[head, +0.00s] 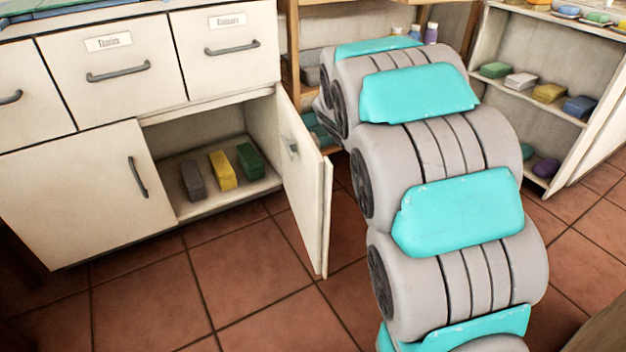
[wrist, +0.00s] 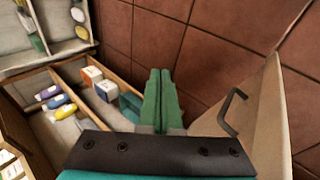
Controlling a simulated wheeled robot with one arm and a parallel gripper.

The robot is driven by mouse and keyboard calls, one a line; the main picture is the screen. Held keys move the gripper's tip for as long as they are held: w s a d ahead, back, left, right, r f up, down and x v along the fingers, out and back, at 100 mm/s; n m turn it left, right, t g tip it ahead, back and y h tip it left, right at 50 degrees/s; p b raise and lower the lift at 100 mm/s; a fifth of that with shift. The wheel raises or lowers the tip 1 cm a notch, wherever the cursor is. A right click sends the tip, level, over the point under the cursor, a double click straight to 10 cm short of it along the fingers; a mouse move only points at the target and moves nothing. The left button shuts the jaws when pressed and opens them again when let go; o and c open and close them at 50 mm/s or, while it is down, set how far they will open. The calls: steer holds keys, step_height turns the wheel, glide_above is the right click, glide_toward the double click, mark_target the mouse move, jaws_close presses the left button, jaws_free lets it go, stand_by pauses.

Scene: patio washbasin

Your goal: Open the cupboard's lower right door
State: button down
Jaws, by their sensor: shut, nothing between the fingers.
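The cream cupboard (head: 70,185) stands at the left of the head view. Its lower right door (head: 306,190) stands wide open, swung out towards the room, with its inner face showing. In the wrist view, the door (wrist: 265,115) is at the right, with its dark bar handle (wrist: 232,112) on the outer face. My gripper (wrist: 160,75) has green fingers pressed together, empty, left of the handle and apart from it. My arm hides the gripper in the head view.
Several soap-like blocks (head: 222,171) lie inside the opened compartment. The lower left door (head: 80,195) is shut. A wooden shelf unit with bottles and boxes (wrist: 92,75) is beside the cupboard. Another shelf (head: 530,85) stands at the right. Tiled floor (head: 240,275) is clear in front.

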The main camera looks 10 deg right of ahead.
steer(key=s+a+r+n+g+p, duration=0.1)
steer(key=s+a+g, duration=0.25)
steer(key=s, duration=0.35)
steer(key=s+a+r+g+h+p, duration=0.1)
steer(key=s+a+g, duration=0.1)
steer(key=s+a, duration=0.35)
steer(key=s+a+r+n+g+p, duration=0.1)
steer(key=s+a+r+g, duration=0.15)
steer(key=s, duration=0.65)
steer(key=w+a+n+h+p, duration=0.4)
steer(key=w+a+n+h, duration=0.2)
steer(key=w, duration=0.6)
steer(key=w+a+f+n+t+h+p, duration=0.1)
steer(key=w+a+f+n+t+h, duration=0.1)
steer(key=a, duration=0.5)
steer(key=w+a+f+n+t+h+p, duration=0.2)
steer(key=w+a+n+t, duration=0.1)
steer(key=a, duration=0.4)
steer(key=shift+w+f+n+h, duration=0.2)
steer(key=shift+f+n+h, duration=0.2)
steer(key=shift+n, duration=0.1)
steer(key=shift+w+d+b, duration=0.1)
steer(key=shift+d+b, duration=0.15)
steer(key=shift+b, duration=0.8)
